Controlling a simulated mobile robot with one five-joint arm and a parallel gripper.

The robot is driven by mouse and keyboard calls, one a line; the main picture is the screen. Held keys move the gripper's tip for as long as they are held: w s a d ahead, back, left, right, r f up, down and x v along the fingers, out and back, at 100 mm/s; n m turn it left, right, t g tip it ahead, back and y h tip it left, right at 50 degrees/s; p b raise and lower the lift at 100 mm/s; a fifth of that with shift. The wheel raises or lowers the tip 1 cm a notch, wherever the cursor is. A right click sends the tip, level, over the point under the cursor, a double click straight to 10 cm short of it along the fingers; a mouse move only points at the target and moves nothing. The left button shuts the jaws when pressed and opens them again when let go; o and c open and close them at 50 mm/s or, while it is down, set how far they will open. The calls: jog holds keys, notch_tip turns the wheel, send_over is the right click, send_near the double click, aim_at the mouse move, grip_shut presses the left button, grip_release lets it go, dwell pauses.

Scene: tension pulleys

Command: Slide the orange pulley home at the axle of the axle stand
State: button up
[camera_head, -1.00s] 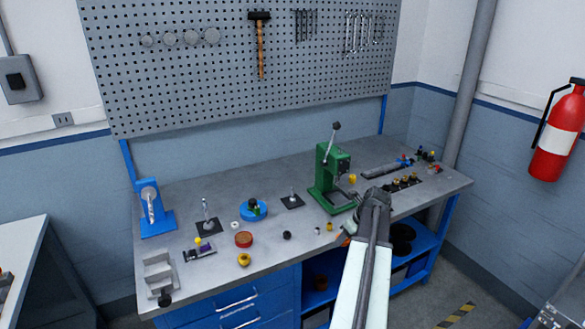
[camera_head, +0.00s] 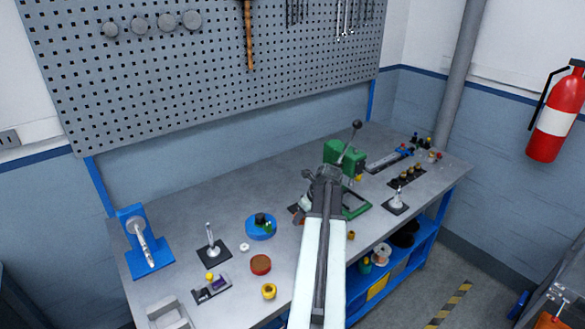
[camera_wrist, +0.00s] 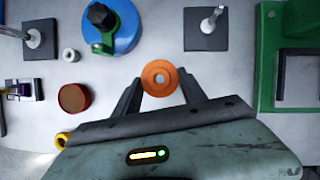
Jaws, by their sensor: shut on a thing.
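The orange pulley (camera_wrist: 160,64), a ring with a pale centre hole, is held between the two dark fingers of my gripper (camera_wrist: 161,84) in the wrist view. In the head view my gripper (camera_head: 325,178) is over the bench and the pulley cannot be made out clearly. In the wrist view one black square plate with a silver axle (camera_wrist: 207,42) lies ahead and to the right of the pulley, apart from it. Another such stand (camera_wrist: 41,48) is at the far left; it also shows in the head view (camera_head: 213,252). Both axles look bare. I cannot tell which is the task's axle stand.
A blue round fixture (camera_wrist: 124,40) with a black knob lies ahead and left of the pulley. A green press (camera_head: 345,155) stands right of my gripper. A red-rimmed cup (camera_head: 260,265), yellow part (camera_head: 269,291) and white ring (camera_head: 244,247) lie on the bench (camera_head: 180,205).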

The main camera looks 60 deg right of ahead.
jog(key=shift+r, duration=0.15)
jog(key=w+d+r+p, duration=0.7)
jog(key=d+r+p, duration=0.3)
jog(key=d, duration=0.2)
notch_tip(320, 180, down, 8)
jog(key=b, duration=0.7)
jog(key=shift+a+r, duration=0.2)
jog(key=shift+r, duration=0.05)
jog(key=shift+f+b, duration=0.2)
jog(key=shift+b, duration=0.2)
jog(key=shift+f+b, duration=1.5)
jog(key=shift+f, duration=0.1)
jog(key=shift+f+b, duration=1.4)
jog(key=shift+b, duration=0.05)
jog(key=shift+f, duration=0.1)
